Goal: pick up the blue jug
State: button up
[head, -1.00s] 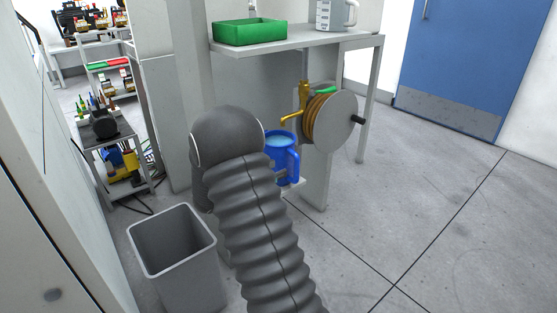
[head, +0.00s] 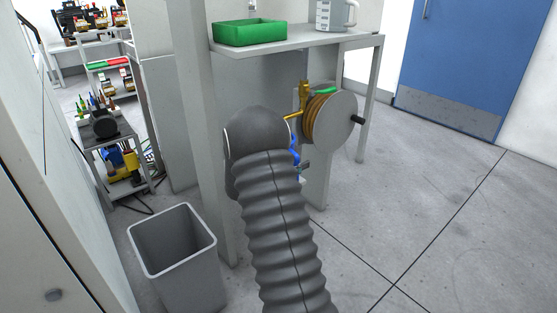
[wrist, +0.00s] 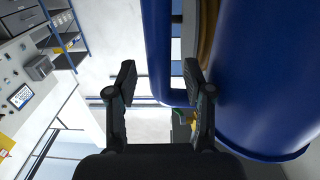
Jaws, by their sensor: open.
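The blue jug (head: 295,154) is mostly hidden behind my arm in the head view; only a blue sliver of it shows. In the wrist view the jug's body (wrist: 268,85) fills the right side, very close. Its handle (wrist: 157,45) runs upright in the picture, with a gap between it and the body. My gripper (wrist: 160,78) is open. Its two fingers appear on either side of the handle, the right one in line with the gap. I cannot tell whether either finger touches the jug.
A hose reel (head: 328,118) with a brass tap (head: 303,97) stands right beside the jug. A grey bin (head: 172,251) stands at left. Floor at right is clear.

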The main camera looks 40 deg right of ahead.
grip_shut()
jog(key=shift+r, duration=0.2)
jog(key=shift+r, duration=0.1)
